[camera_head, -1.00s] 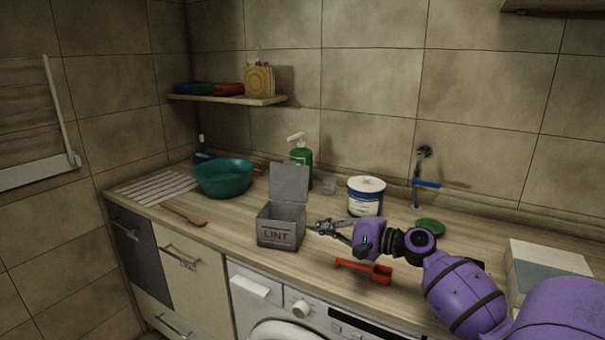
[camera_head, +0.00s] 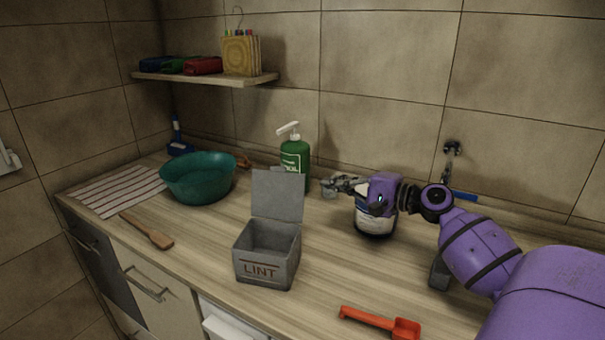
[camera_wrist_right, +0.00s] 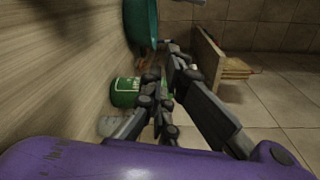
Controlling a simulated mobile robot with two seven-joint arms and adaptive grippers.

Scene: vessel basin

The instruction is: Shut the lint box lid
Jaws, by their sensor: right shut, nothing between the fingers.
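The grey lint box (camera_head: 265,270) stands on the counter with LINT on its front. Its lid (camera_head: 278,195) is open, standing up from the back edge, and the inside looks empty. My right gripper (camera_head: 330,184) is shut and empty, behind and to the right of the lid and apart from it, pointing left. In the right wrist view the closed fingers (camera_wrist_right: 170,62) show, but the lint box cannot be made out. My left gripper is in neither view.
A green pump bottle (camera_head: 295,160) stands behind the lid, with a teal basin (camera_head: 198,180) to the left. A red scoop (camera_head: 382,323) lies at the front right.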

